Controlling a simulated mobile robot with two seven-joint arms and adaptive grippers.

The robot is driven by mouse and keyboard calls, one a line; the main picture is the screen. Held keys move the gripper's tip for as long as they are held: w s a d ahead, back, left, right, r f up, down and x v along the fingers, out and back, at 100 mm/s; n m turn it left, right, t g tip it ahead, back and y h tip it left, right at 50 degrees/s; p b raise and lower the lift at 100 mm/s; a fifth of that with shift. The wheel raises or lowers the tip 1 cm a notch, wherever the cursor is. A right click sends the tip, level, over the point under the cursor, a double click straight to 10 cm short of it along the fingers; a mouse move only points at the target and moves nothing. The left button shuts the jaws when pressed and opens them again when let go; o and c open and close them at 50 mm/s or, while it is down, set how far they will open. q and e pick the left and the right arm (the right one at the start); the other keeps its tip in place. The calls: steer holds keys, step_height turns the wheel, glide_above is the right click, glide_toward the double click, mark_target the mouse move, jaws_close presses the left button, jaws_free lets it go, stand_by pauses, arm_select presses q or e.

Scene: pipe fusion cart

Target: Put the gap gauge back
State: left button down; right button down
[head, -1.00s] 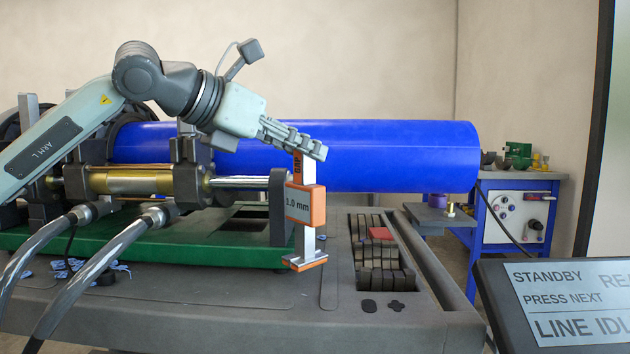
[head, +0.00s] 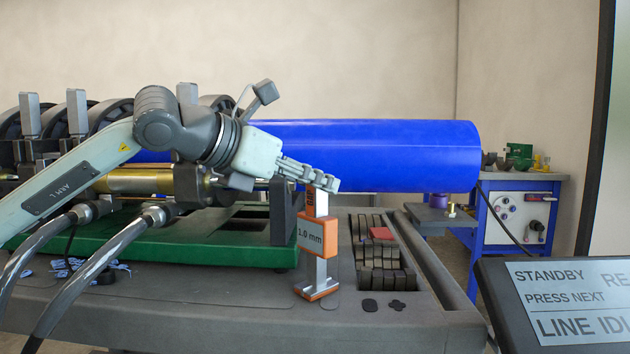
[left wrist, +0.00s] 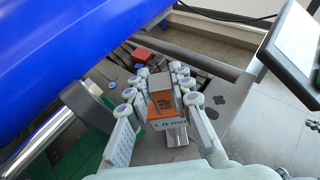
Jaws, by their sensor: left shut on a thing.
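The gap gauge (head: 311,236) is an orange and silver tool marked "1.0 mm", with a flat foot at its lower end. My left gripper (head: 318,186) is shut on its upper end, and the gauge hangs nearly upright below the fingers. Its foot is over the grey cart top, just left of the slotted tray; I cannot tell whether it touches. In the left wrist view the gauge (left wrist: 163,106) sits between the finger rows of my left gripper (left wrist: 160,88). My right gripper does not show.
A recessed tray of dark blocks (head: 382,279) with one red piece (head: 381,233) lies right of the gauge. The large blue pipe (head: 390,156) runs behind. A display panel (head: 560,300) stands at the front right. Blue scraps (head: 65,267) lie on the cart's left.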

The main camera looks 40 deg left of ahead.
arm_select(q)
steer(key=c, duration=1.3)
jaws_free()
steer(key=shift+c, duration=0.2)
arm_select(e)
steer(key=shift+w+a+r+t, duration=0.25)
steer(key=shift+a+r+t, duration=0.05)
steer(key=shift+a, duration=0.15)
arm_select(q)
steer(key=shift+r, duration=0.15)
steer(key=b+v, duration=0.1)
steer(key=v, duration=1.1)
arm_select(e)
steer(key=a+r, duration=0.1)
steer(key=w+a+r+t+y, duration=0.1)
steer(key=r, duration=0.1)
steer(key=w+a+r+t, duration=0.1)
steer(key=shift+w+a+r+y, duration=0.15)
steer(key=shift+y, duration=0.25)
